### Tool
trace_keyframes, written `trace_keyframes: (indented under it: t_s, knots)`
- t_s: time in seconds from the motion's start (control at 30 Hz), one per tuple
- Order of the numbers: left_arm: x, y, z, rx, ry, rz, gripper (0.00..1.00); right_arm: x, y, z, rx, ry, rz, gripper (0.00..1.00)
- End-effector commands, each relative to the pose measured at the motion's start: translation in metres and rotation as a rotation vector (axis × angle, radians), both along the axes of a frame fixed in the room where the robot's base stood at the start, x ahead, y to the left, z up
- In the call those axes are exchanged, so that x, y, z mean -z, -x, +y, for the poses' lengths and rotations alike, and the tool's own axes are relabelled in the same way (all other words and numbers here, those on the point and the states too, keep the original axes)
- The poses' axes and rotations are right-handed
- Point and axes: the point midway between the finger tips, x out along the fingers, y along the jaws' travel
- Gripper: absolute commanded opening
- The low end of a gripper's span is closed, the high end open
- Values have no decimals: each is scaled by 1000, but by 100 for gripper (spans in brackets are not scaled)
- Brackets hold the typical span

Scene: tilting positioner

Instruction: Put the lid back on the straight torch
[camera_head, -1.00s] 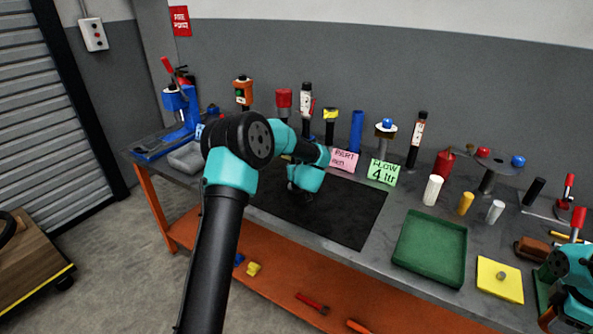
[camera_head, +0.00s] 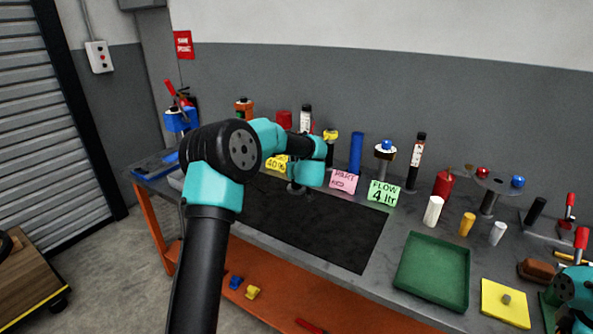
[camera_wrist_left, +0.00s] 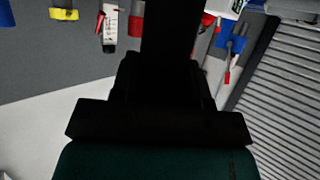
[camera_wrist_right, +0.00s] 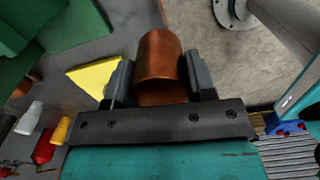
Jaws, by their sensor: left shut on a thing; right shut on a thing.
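My right gripper (camera_wrist_right: 160,82) is shut on a copper-coloured, round-ended cylinder (camera_wrist_right: 160,55), seen in the right wrist view with a jaw on each side. In the left wrist view my left gripper (camera_wrist_left: 163,85) is shut on a long black thing (camera_wrist_left: 170,30), which runs up out of the picture. It is too dark to tell its shape or whether it is the torch. In the head view my left wrist is over the back of the black mat (camera_head: 310,225), and its fingers are hidden. The right gripper's fingers are outside the head view.
A row of upright tools and bottles stands along the bench's back, with a pink card (camera_head: 343,181) and a green card (camera_head: 383,193). A green tray (camera_head: 432,270) and yellow pad (camera_head: 505,303) lie right. The mat's front is clear.

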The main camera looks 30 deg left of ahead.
Motion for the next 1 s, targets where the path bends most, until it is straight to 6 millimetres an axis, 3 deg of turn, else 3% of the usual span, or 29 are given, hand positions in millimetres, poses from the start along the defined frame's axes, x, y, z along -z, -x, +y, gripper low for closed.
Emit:
trace_keyframes:
  t_s: [0.63,1.0]
  knots:
    - [1,0,-5,15,-1,-2,0,0,-1,3,38,0,0,22]
    - [17,3,-51,141,-1,-1,0,0,-12,27,364,-1,-1,22]
